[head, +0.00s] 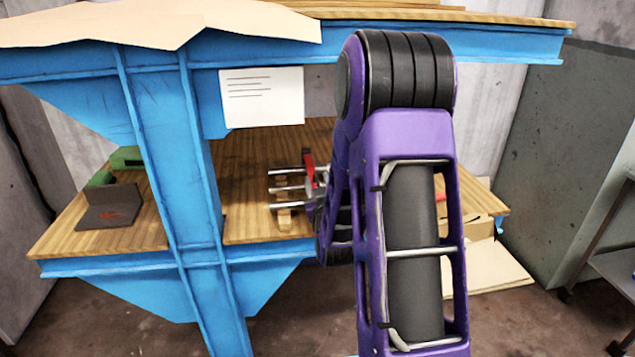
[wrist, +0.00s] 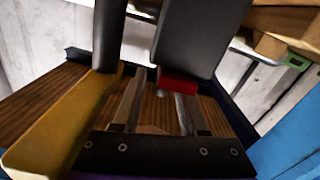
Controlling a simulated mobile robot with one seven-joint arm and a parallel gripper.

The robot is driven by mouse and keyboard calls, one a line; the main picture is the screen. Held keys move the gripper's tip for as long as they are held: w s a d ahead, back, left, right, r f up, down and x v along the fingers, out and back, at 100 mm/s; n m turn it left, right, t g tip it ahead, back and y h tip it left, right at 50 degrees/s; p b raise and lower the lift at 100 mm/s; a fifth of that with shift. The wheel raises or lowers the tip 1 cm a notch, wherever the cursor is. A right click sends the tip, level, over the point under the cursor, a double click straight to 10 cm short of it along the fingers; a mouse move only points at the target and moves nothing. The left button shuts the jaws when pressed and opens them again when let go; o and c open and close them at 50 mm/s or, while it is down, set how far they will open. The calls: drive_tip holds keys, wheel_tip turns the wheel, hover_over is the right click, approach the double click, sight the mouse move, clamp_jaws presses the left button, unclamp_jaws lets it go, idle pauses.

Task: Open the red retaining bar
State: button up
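The red retaining bar (head: 309,170) stands upright beside several horizontal metal rods (head: 285,187) on the wooden shelf, just left of my purple arm in the head view. In the wrist view a short red piece (wrist: 178,82), which looks like part of the bar, shows under a large dark grey block, close to the tip of my right finger. I cannot tell whether the right finger touches the red piece. My arm hides most of the gripper in the head view.
A blue steel frame (head: 190,150) with a thick post crosses the front of the shelf (head: 245,165). An upper shelf hangs above. A yellow piece (wrist: 60,125) lies left of my gripper. A dark bracket (head: 110,206) sits at the far left.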

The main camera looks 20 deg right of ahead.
clamp_jaws()
idle(1.3)
